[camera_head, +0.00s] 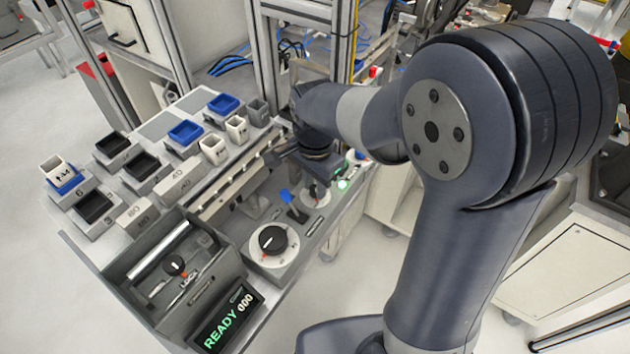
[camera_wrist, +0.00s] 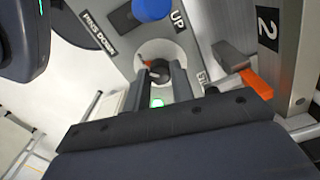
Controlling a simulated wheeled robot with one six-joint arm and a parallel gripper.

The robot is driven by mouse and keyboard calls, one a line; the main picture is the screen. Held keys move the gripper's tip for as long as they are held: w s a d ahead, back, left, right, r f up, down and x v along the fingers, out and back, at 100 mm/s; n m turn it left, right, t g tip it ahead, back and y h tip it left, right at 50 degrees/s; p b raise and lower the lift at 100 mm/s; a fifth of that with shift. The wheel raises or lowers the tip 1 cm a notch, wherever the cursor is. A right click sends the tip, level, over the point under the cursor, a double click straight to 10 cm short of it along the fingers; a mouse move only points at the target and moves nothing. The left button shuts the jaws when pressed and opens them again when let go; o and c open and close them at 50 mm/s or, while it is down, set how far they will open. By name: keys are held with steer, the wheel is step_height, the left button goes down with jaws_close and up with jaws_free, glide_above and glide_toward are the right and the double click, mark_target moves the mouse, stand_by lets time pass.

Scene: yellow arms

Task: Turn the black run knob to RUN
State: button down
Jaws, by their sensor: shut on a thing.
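The black run knob (camera_wrist: 159,68) sits on a round white dial (camera_wrist: 152,47) in the wrist view, with a small red mark at its upper left. My gripper (camera_wrist: 162,76) has its two dark fingers on either side of the knob, shut on it. In the head view, the small white dial (camera_head: 318,200) shows below my wrist, with my gripper (camera_head: 313,184) coming down on it from above. Part of the knob is hidden by the fingers, and the RUN marking cannot be read.
A blue-topped lever (camera_head: 286,197) stands just left of the dial. A green lit button (camera_head: 343,184) is to its right. A larger black knob (camera_head: 272,239) is nearer the front, beside a READY display (camera_head: 228,320). Several trays and blocks fill the left side.

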mark_target(315, 188)
stand_by(0.3)
steer(key=c, duration=1.2)
jaws_free()
step_height(315, 188, up, 11)
steer(key=shift+f, duration=0.1)
step_height(315, 188, down, 11)
stand_by(0.4)
